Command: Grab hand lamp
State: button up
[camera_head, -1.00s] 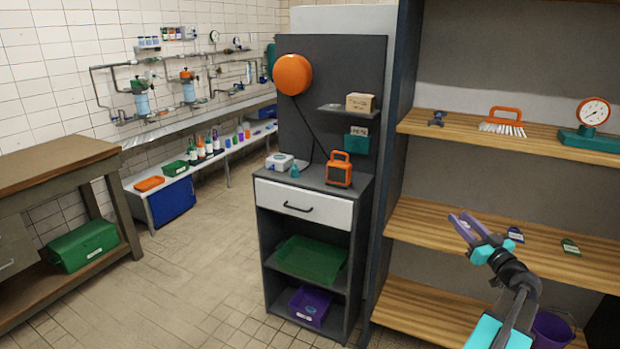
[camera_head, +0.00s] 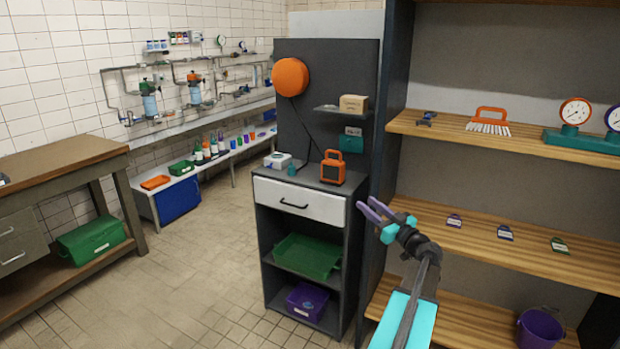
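The hand lamp (camera_head: 333,168) is an orange-framed lamp with a dark face and a top handle. It stands upright on top of the dark cabinet (camera_head: 353,184), near its right side. My gripper (camera_head: 369,208) has purple fingers and shows to the right of and below the lamp in the picture, in front of the cabinet's right edge. The fingers are spread with a gap between them, and nothing is held. The lamp is not touched and is fully in view.
A white box (camera_head: 278,160) and a small teal bottle (camera_head: 291,169) stand left of the lamp. A small shelf (camera_head: 330,109) with a cardboard box (camera_head: 353,104) is above. The wooden shelf unit (camera_head: 480,225) stands right. The floor (camera_head: 200,270) left of the cabinet is clear.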

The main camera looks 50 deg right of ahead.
aim_at(332, 170)
jog(key=u, duration=0.05)
jog(key=k, duration=1)
jog(key=z, duration=0.1)
jog(key=i, duration=2.95)
